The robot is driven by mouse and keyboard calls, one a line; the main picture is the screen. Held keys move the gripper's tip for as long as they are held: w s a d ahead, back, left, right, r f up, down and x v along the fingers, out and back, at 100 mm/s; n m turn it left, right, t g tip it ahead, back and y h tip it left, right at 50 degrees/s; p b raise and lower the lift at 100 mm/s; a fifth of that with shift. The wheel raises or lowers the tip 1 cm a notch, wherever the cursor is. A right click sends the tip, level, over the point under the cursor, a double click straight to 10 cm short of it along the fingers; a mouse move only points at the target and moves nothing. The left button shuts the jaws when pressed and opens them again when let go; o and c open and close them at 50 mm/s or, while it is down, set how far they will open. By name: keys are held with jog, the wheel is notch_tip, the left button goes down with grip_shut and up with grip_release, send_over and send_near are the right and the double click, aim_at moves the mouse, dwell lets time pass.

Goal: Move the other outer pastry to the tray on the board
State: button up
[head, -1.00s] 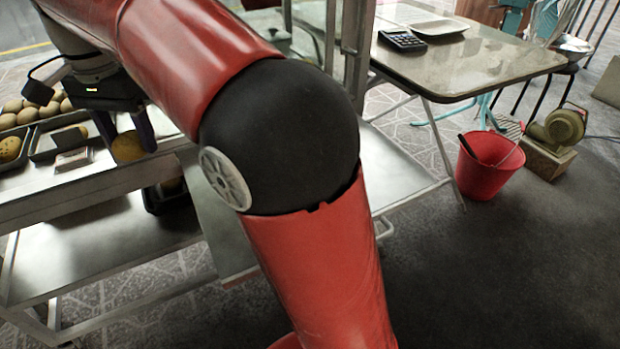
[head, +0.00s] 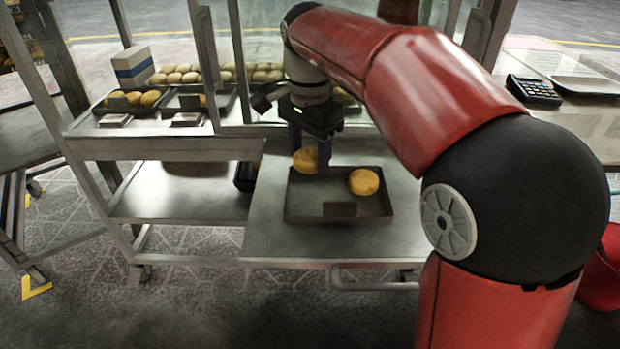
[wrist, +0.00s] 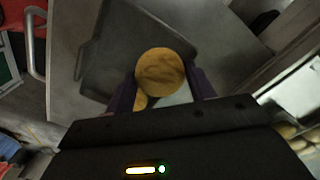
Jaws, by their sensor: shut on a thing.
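My gripper (head: 309,157) is shut on a round golden pastry (head: 303,161), held over the back left part of the dark tray (head: 300,208). The tray lies on the grey metal board (head: 265,238). Another pastry (head: 364,181) sits in the tray's right part. The tray (wrist: 108,50) is also there. I cannot tell whether the held pastry touches the tray.
The counter at the back left holds two dark trays, one with several pastries (head: 133,99) and one beside it (head: 190,101). Small label cards, a blue and white box (head: 132,66) and rows of buns (head: 178,74) stand there. A metal post (head: 238,60) rises left of my arm.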

aim_at(310, 186)
jog(key=shift+f+b, duration=0.55)
jog(key=shift+f, duration=1.9)
jog(key=o, duration=0.7)
jog(key=shift+f, duration=0.1)
notch_tip(310, 186, up, 12)
jog(key=p, duration=0.3)
